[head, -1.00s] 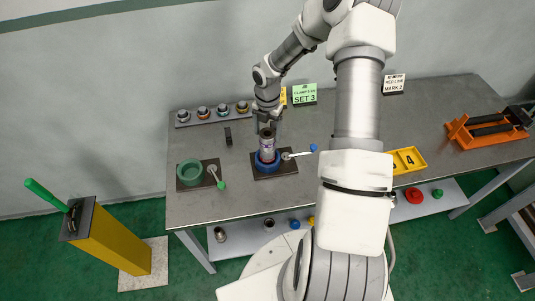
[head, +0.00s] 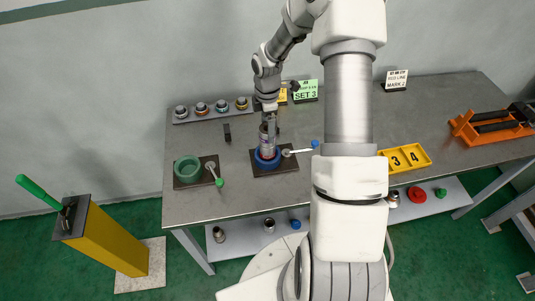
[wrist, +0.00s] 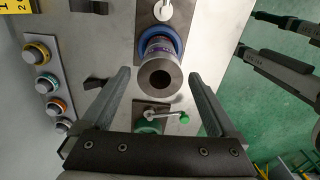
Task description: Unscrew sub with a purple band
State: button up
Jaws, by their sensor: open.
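A grey steel pipe piece (head: 267,140) stands upright in the blue ring-shaped vise (head: 268,160) on the table. In the wrist view its open round end (wrist: 160,79) faces the camera, and a thin purple band (wrist: 154,46) shows lower on it, just above the blue vise (wrist: 174,42). My gripper (wrist: 160,77) is open, with one finger on each side of the pipe's upper end and a gap visible on both sides. In the head view my gripper (head: 269,114) is over the pipe top and partly hides it.
A green vise (head: 187,169) with a handle stands left of the blue one. A rack (head: 212,113) with several banded subs lies at the back left. The blue vise's handle (head: 302,150) sticks out right. A yellow numbered tray (head: 405,158) lies right.

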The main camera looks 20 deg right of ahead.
jog(key=m+b, duration=0.1)
jog(key=m, duration=0.3)
jog(key=shift+f+m+b, duration=0.15)
jog(key=shift+m+b, duration=0.4)
jog(key=shift+m, duration=0.45)
jog(key=m+b, duration=0.1)
jog(key=m, duration=0.3)
jog(key=m+b, duration=0.1)
jog(key=m, duration=0.5)
jog(key=m+b, duration=0.1)
jog(key=m, duration=0.1)
jog(key=shift+r+m, duration=0.2)
jog(key=shift+m, duration=0.1)
